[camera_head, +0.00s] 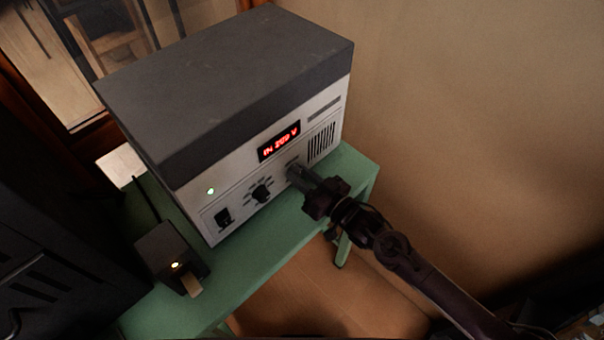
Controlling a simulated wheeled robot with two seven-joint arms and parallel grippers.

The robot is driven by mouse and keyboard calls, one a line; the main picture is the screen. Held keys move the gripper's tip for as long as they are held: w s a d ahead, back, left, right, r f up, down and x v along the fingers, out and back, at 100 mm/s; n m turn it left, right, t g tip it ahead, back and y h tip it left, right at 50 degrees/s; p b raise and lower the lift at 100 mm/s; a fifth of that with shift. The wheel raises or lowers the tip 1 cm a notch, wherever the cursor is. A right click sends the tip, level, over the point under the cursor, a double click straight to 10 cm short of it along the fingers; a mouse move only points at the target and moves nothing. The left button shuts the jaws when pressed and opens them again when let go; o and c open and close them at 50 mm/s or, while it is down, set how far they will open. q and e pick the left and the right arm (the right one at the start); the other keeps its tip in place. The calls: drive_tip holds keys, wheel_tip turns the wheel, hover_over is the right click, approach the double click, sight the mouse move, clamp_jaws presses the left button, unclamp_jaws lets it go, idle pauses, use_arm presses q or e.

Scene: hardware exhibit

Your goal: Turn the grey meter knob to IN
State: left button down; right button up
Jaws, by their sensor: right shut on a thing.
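The power unit (215,80) has a dark grey top and a pale front panel. Its red display (279,142) appears to read IN, with a voltage of about 203 V. The digits are small and partly blurred. My right gripper (298,174) reaches the panel from the lower right and is shut on the grey meter knob, below the display. The fingers hide most of this knob, so I cannot see its pointer. A black knob (261,193) with marks around it sits to the left, clear of the gripper. My left gripper is not in view.
The unit stands on a green table (243,270). A small dark box (170,252) with a glowing light stands at front left. A bare wall (470,110) is at right.

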drive_tip(key=shift+m, duration=0.5)
drive_tip(key=o, duration=1)
drive_tip(key=b+v, duration=0.1)
drive_tip(key=v, duration=0.7)
drive_tip(key=shift+w, duration=0.1)
